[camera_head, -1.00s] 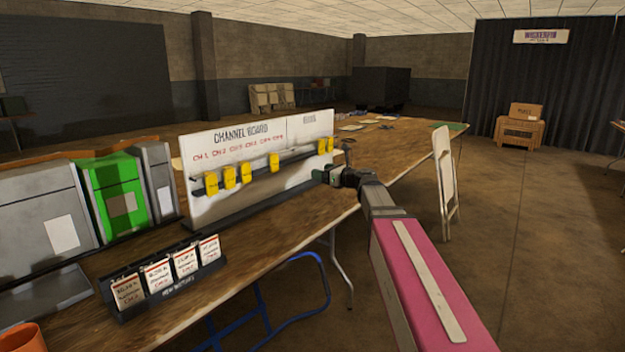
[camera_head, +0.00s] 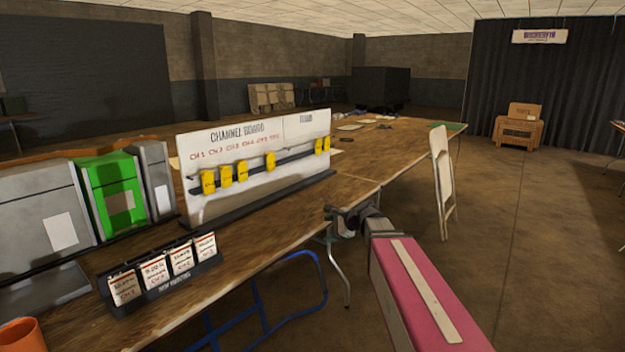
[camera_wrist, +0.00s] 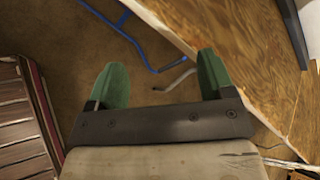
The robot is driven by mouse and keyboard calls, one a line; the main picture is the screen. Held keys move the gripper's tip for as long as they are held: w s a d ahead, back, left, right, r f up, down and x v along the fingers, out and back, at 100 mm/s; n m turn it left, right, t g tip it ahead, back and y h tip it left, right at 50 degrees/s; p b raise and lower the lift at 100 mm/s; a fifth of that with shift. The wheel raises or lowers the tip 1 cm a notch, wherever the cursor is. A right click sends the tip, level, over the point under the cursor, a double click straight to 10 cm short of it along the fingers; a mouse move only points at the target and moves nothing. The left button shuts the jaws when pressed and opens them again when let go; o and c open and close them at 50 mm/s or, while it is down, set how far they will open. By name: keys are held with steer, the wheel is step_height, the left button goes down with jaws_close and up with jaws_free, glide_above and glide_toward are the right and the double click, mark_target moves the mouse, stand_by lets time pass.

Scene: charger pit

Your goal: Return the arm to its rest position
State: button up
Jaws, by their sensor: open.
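My gripper (camera_head: 331,221) is at the front edge of the long wooden table (camera_head: 375,158), just right of the channel board's front end in the head view. In the wrist view my gripper (camera_wrist: 158,88) shows two green fingers spread wide apart with nothing between them. Below the fingers are the brown floor, a blue frame and the table's edge. My arm reaches up from the lower right of the head view, with a pink link. The fingers are small and hard to make out in the head view.
The white channel board (camera_head: 258,155) with several yellow tags stands on the table. A black rack (camera_head: 165,275) of labelled cards stands in front of it. Grey and green boxes (camera_head: 113,196) are at left. A folding chair (camera_head: 442,180) stands right of the table.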

steer(key=s+d+f+n+g+h, duration=0.3)
steer(key=s+d+f+n, duration=0.3)
steer(key=s+f, duration=0.3)
steer(key=s+d+f+n+g+h, duration=0.3)
steer(key=s+d+f+n+h, duration=0.3)
steer(key=s+f+n, duration=0.3)
steer(key=shift+s+d+f, duration=0.3)
steer(key=shift+s+f, duration=0.15)
steer(key=shift+s, duration=0.05)
steer(key=shift+w, duration=0.1)
